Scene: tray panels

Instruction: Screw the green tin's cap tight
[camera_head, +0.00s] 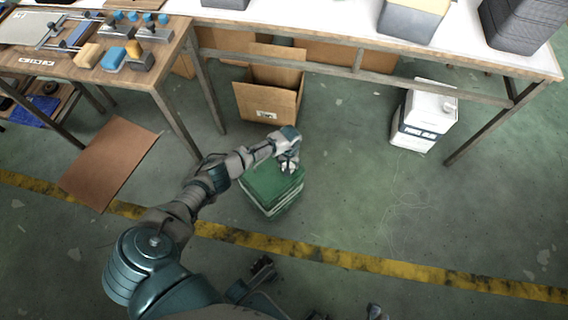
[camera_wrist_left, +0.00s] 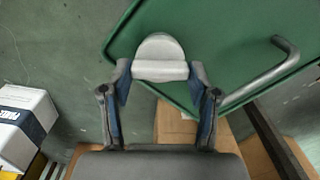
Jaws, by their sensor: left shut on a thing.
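The green tin (camera_head: 268,192) stands on the floor in front of my base, boxy with a flat green top. In the left wrist view its top (camera_wrist_left: 225,35) fills the upper right, with a bent grey handle (camera_wrist_left: 262,78) on it. The pale grey, rounded cap (camera_wrist_left: 160,58) sits near one edge of that top. My left gripper (camera_head: 288,165) is above the tin's far right part. The cap's thread and underside are hidden. My right gripper is not in view.
An open cardboard box (camera_head: 268,98) stands behind the tin. A white canister (camera_head: 424,118) is at the right under the long table (camera_head: 330,25). A brown sheet (camera_head: 108,160) lies at the left, near a workbench (camera_head: 60,65). Floor right of the tin is clear.

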